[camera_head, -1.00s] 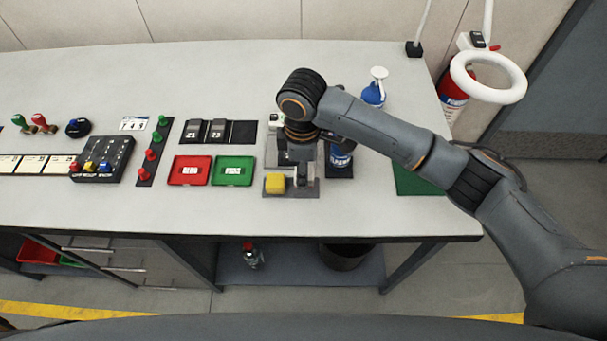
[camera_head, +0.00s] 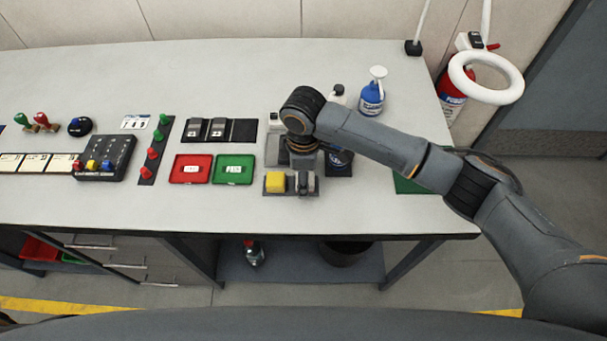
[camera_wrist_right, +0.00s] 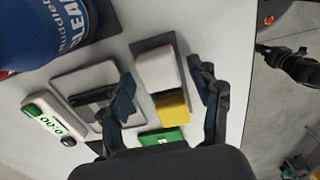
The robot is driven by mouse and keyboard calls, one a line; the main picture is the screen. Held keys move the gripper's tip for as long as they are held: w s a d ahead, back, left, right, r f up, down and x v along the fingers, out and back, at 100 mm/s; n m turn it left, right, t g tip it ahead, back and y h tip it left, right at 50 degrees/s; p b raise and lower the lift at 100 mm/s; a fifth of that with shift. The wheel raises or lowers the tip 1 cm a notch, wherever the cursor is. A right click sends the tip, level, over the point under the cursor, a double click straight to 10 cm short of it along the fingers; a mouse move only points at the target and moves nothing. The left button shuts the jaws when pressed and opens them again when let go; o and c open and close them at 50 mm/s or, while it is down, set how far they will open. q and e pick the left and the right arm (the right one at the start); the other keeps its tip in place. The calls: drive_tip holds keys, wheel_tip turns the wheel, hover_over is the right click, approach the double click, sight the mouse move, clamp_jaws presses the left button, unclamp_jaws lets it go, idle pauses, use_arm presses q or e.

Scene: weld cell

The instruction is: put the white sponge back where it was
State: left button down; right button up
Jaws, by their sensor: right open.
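The white sponge (camera_wrist_right: 154,68) lies on a dark mat (camera_wrist_right: 141,45) beside the yellow sponge (camera_wrist_right: 172,107) in the right wrist view. In the head view the yellow sponge (camera_head: 275,182) sits on the left part of the mat (camera_head: 291,193). The white sponge is hard to tell from my fingers there. My right gripper (camera_wrist_right: 163,78) is open, with its fingers on either side of the white sponge; I cannot tell whether they touch it. In the head view my right wrist stands over the mat's far side. My left gripper is not in view.
Red (camera_head: 190,169) and green (camera_head: 234,169) trays lie left of the mat. A blue spray bottle (camera_head: 371,100) stands behind my arm.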

drive_tip(key=shift+r, duration=0.1)
wheel_tip(320, 180, up, 12)
drive_tip(key=b, duration=0.2)
idle(0.7)
